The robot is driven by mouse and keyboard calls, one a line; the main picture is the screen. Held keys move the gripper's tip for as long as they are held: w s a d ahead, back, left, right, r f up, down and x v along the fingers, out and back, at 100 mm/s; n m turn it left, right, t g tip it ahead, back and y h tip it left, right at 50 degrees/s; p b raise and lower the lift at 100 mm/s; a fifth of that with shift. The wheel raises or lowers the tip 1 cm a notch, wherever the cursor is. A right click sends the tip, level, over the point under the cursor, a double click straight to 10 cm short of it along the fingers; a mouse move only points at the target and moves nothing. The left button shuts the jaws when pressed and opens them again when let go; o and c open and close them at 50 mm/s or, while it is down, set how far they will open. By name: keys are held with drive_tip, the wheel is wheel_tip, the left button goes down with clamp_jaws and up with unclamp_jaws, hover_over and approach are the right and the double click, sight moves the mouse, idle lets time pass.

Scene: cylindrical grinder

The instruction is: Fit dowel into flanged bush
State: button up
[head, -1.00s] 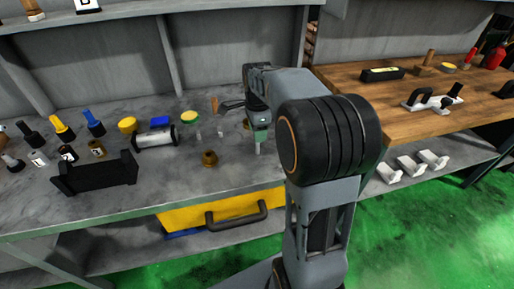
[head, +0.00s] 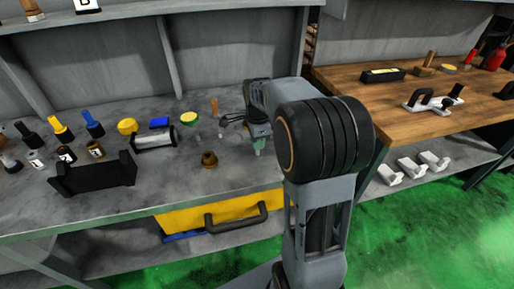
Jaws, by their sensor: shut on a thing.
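A small brass-coloured flanged bush (head: 209,160) stands on the grey bench near its front edge, left of my gripper. My gripper (head: 258,150) points down over the bench to the right of the bush, apart from it. It is shut on a small pale piece, taken to be the dowel; the piece is mostly hidden and its lower end is hard to make out. My arm hides the bench behind and to the right of the gripper.
A black cradle (head: 95,176), a silver cylinder (head: 153,139), a yellow-green round part (head: 189,118) and several bottles stand left on the grey bench (head: 150,195). A yellow case (head: 195,215) sits below. A wooden bench (head: 400,120) stands right.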

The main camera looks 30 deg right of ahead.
clamp_jaws()
drive_tip(key=shift+r, duration=0.1)
